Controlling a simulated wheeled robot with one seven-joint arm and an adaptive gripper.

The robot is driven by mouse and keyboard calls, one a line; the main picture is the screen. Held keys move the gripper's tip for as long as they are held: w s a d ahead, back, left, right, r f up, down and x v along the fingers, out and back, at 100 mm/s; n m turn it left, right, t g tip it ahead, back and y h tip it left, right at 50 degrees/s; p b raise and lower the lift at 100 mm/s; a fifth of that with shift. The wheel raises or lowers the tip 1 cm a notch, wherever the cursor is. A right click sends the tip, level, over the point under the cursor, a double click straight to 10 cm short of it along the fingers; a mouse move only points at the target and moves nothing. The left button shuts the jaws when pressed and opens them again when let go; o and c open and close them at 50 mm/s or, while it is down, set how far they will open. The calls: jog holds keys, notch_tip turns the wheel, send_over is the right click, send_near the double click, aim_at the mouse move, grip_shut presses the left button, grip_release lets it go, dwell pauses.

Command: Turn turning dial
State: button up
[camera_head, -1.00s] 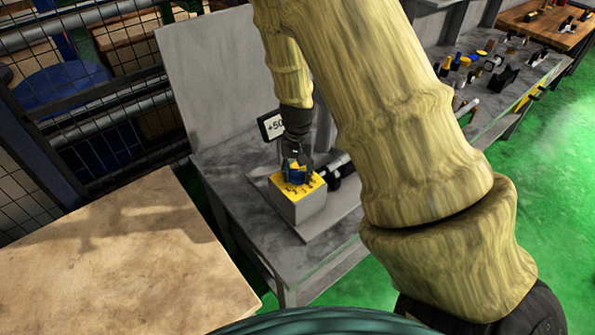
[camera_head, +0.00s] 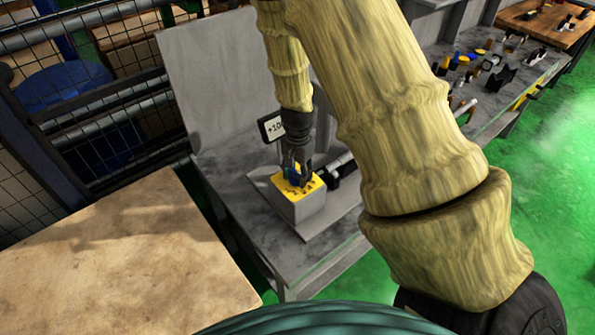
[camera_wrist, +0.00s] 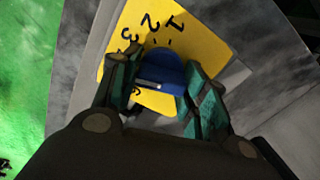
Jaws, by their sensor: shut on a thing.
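The turning dial is a blue knob (camera_wrist: 160,72) on a yellow face with black numbers (camera_wrist: 185,28), seen from close in the wrist view. In the head view the yellow face (camera_head: 311,187) tops a grey box (camera_head: 304,209) on the grey bench. My gripper (camera_wrist: 160,98) is around the dial, with its teal-padded fingers on either side, shut on it. In the head view my gripper (camera_head: 296,170) points down onto the box and hides most of the dial.
A grey upright panel (camera_head: 220,75) stands behind the bench (camera_head: 232,185). A wooden tabletop (camera_head: 110,255) is at the front left. A dark cylindrical part (camera_head: 338,168) lies right of the box. Several small parts lie on the bench farther back right.

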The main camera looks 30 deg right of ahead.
aim_at(298, 171)
dwell(0.4)
jog(key=o, duration=1)
notch_tip(298, 171, up, 12)
jog(key=shift+s, duration=0.1)
dwell(0.6)
